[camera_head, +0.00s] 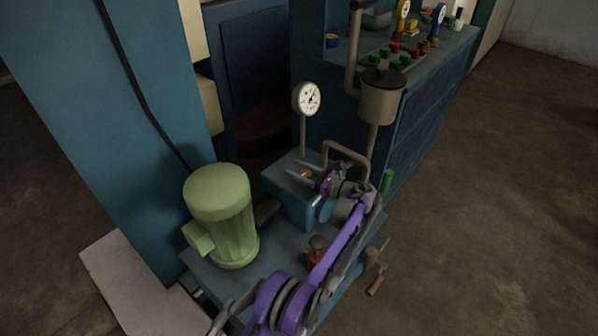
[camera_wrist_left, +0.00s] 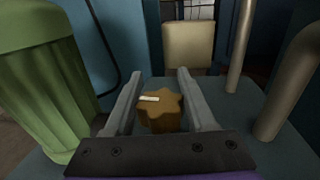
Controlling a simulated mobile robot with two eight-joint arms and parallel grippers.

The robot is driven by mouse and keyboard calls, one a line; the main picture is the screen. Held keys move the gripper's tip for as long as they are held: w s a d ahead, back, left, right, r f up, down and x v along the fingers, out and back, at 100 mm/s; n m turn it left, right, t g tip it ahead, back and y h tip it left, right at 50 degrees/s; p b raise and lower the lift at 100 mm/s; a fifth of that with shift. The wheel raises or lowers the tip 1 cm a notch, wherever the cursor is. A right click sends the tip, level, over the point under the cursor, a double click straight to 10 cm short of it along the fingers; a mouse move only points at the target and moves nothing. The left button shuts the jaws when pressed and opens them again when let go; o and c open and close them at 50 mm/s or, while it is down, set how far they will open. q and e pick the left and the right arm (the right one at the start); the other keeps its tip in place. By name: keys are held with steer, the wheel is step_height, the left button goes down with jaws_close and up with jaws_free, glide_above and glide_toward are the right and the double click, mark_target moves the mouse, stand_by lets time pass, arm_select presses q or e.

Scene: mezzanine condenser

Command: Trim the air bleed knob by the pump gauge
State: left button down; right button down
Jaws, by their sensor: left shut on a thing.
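The air bleed knob (camera_wrist_left: 160,112) is a brass-coloured, lobed knob with a white mark on its top. It sits between the two fingers of my left gripper (camera_wrist_left: 160,90) in the left wrist view. In the head view it is a small brass spot (camera_head: 306,174) on top of the blue pump box. My left gripper (camera_head: 298,172) is shut on it, with the arm reaching in from below. The pump gauge (camera_head: 307,98) has a white round dial and stands on a thin stem behind the knob. Its reading is too small to tell. My right gripper is not in view.
A green motor (camera_head: 220,215) stands left of the pump box (camera_head: 290,198). A bent pipe (camera_head: 347,152) and a grey cup-shaped vessel (camera_head: 381,97) are close on the right. A blue bench (camera_head: 440,90) with small items is behind. Open floor (camera_head: 480,220) lies to the right.

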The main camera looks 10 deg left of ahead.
arm_select(q)
steer(key=shift+s+n+g+b, duration=0.1)
steer(key=shift+n+g+b, duration=0.35)
steer(key=shift+g, duration=0.25)
stand_by(0.3)
steer(key=shift+c, duration=1.2)
jaws_free()
